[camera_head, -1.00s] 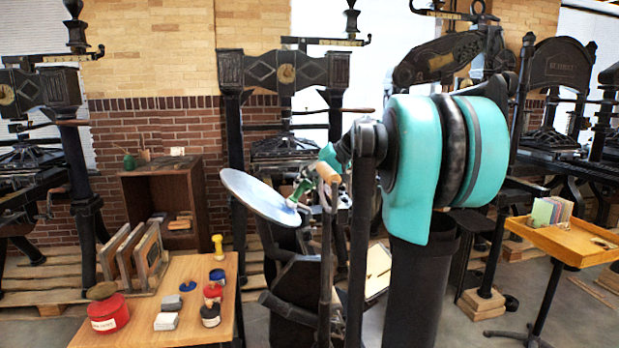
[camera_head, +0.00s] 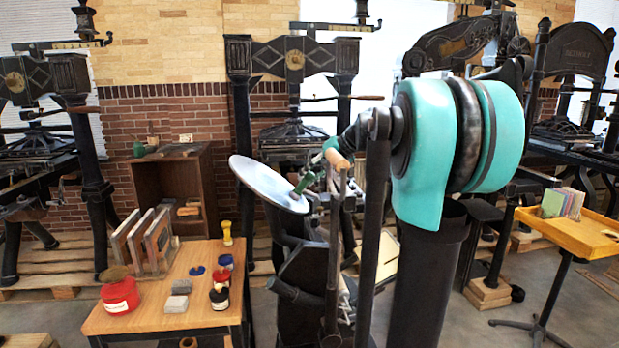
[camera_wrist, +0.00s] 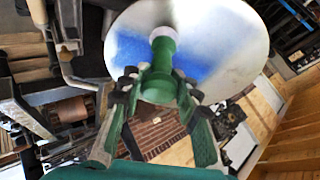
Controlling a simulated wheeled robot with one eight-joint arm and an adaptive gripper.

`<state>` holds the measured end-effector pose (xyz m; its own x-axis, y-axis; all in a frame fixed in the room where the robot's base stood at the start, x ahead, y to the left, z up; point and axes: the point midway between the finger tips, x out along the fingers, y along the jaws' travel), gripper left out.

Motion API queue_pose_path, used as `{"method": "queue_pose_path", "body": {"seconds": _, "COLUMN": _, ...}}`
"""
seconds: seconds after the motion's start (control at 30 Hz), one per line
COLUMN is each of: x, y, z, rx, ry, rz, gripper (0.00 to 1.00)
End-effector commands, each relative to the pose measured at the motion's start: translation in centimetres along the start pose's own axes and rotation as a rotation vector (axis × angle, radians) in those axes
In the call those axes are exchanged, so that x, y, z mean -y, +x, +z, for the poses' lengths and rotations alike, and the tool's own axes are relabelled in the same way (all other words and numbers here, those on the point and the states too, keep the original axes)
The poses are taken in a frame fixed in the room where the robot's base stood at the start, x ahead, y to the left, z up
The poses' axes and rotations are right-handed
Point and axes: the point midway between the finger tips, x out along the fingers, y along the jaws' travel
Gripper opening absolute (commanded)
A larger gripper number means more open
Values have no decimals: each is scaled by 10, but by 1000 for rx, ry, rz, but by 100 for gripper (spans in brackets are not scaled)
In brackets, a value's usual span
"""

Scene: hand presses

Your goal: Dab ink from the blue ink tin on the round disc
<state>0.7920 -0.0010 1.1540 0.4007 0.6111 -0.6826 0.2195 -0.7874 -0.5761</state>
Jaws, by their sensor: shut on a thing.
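The round disc (camera_head: 268,185) is tilted on the press in the head view. It fills the top of the wrist view (camera_wrist: 225,30), with a blue ink smear across its pale face. My gripper (camera_wrist: 158,88) is shut on a green-handled dabber (camera_wrist: 160,75). The dabber's pale head is at the disc's face, amid the blue smear; I cannot tell whether it touches. In the head view the dabber (camera_head: 304,182) is over the disc's right part. The open blue ink tin (camera_head: 225,262) stands on the wooden table, near a blue lid (camera_head: 197,271).
The wooden table (camera_head: 205,320) also holds a red can (camera_head: 120,296), a black tin (camera_head: 219,298), a yellow-handled dabber (camera_head: 227,233) and grey blocks (camera_head: 177,303). A yellow tray table (camera_head: 565,232) is at right.

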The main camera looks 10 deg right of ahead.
Motion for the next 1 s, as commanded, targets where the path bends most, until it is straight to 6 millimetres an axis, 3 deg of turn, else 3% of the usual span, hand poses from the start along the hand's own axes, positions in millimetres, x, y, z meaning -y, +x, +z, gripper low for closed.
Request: {"method": "queue_pose_path", "body": {"seconds": 1.0, "x": 0, "y": 9, "z": 4, "rx": 0, "ry": 0, "rz": 0, "gripper": 5}}
